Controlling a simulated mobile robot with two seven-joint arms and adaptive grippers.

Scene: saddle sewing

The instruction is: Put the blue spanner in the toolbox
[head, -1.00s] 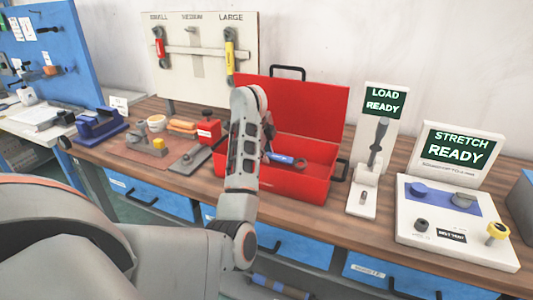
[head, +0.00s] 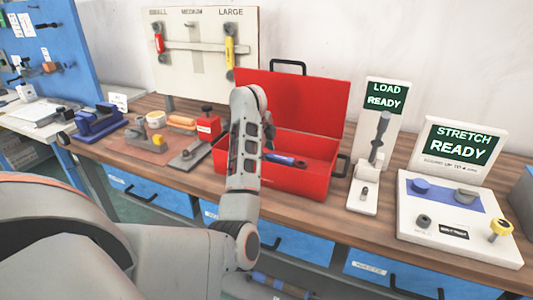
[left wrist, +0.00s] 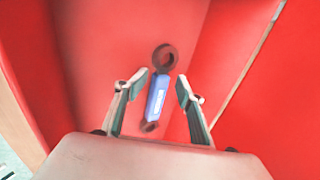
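The blue spanner (head: 281,159) lies inside the open red toolbox (head: 283,187). In the left wrist view the spanner (left wrist: 157,97) shows its blue handle with a white label and dark ring ends, against the toolbox's red inside (left wrist: 95,60). My left gripper (left wrist: 161,88) is open above it; its two fingers stand to either side of the spanner with a gap on each side. In the head view my arm mostly hides this gripper. My right gripper is in neither view.
The raised toolbox lid (head: 300,100) stands behind. A white load lever stand (head: 366,185) and a stretch control box (head: 455,225) are to the right. A red-topped clamp (head: 207,125) and a blue vise-like fixture (head: 98,121) are to the left.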

